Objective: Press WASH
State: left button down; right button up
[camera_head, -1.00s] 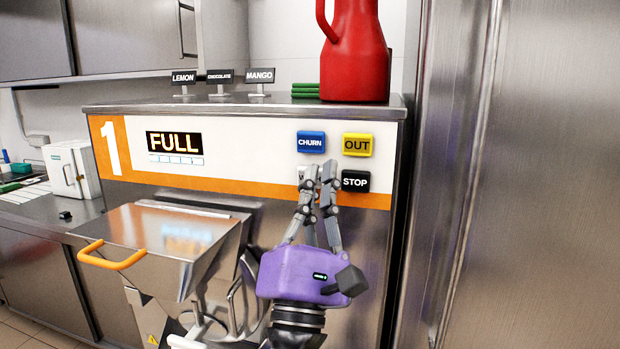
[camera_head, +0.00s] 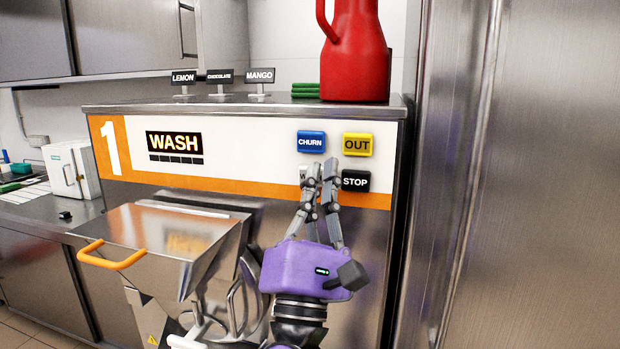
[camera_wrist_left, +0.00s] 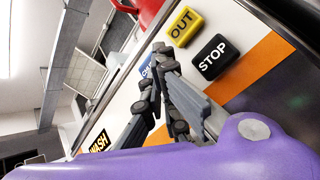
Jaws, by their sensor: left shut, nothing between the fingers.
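The freezer front panel (camera_head: 240,172) carries a large "1", a display (camera_head: 174,146) reading WASH in lit letters, and several buttons. The white WASH button (camera_head: 302,173) is mostly hidden behind my left gripper (camera_head: 321,167); only its left edge shows. The gripper is shut and empty, with its fingertips at or just in front of that button; I cannot tell if they touch. The blue CHURN button (camera_head: 311,142) is just above, the yellow OUT button (camera_head: 358,145) is up to the right, and the black STOP button (camera_head: 356,181) is close on the right. My right gripper is not in view.
A steel hopper with an orange handle (camera_head: 112,256) juts out at lower left. A red jug (camera_head: 355,55) and flavour signs (camera_head: 220,77) stand on top of the freezer. A tall steel cabinet (camera_head: 540,180) closes off the right side.

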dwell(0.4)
pick_arm(q)
jog(key=shift+s+a+p, duration=0.3)
jog(key=shift+s, duration=0.55)
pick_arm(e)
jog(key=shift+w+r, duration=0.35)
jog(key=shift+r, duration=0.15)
pick_arm(q)
jog(key=s, duration=0.1)
jog(key=s+a+p, duration=0.1)
jog(key=s, duration=0.2)
jog(key=shift+s+a, duration=0.25)
jog(key=shift+s, duration=0.15)
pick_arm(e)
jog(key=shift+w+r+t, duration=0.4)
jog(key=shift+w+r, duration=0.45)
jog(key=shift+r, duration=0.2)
